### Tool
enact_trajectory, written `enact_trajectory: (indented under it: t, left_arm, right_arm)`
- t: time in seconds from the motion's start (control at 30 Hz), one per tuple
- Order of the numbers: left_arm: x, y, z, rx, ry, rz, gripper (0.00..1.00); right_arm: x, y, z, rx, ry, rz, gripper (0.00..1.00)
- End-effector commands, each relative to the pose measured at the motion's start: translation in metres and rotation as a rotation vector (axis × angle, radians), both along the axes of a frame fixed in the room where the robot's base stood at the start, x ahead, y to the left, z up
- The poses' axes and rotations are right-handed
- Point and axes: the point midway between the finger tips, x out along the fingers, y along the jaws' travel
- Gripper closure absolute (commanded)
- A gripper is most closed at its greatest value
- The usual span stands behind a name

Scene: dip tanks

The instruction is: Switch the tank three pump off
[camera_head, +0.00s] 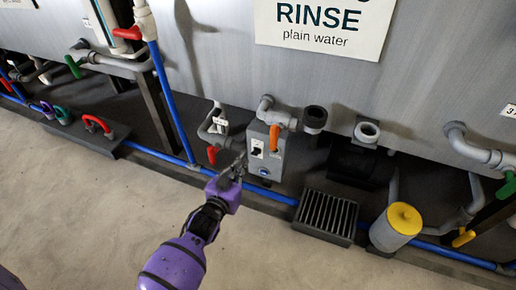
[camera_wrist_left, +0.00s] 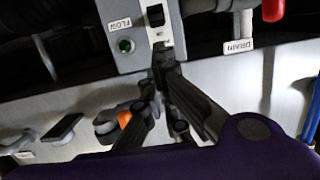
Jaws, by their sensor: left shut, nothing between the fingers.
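A grey pump box (camera_head: 268,172) stands under the tank with the RINSE sign (camera_head: 320,30). Its white switch plate with a black rocker (camera_head: 257,149) faces me. The wrist view shows the rocker (camera_wrist_left: 155,15) close up, beside a green light (camera_wrist_left: 125,45) and a FLOW label. Which way the rocker is set cannot be told. My left gripper (camera_head: 241,165) is shut and empty, its fingertips (camera_wrist_left: 164,55) just at the lower end of the switch plate. Whether they touch it is unclear. No tank number for this box is readable. My right gripper is not in view.
An orange handle (camera_head: 274,138) sits atop the box; a red handle (camera_head: 212,155) and pipe stand left of it. A floor grate (camera_head: 326,214) and yellow-topped canister (camera_head: 404,218) are to the right. A blue pipe (camera_head: 282,198) runs along the base. The front floor is clear.

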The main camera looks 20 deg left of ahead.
Motion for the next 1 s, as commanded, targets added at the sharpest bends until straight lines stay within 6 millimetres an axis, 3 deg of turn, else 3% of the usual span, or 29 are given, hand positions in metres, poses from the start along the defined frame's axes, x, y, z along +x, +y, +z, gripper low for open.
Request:
enact_trajectory:
  t: [0.37,0.8,1.0]
  left_arm:
    - [0.005,0.0,-0.001,-0.003,0.0,-0.001,1.0]
    - [0.076,-0.003,-0.015,-0.003,0.002,0.0,1.0]
    - [0.095,-0.003,-0.016,-0.003,0.001,0.0,1.0]
  right_arm:
    - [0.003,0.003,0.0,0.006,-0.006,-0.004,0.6]
    - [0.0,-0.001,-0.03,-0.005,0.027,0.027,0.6]
    - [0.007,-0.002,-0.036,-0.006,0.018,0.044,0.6]
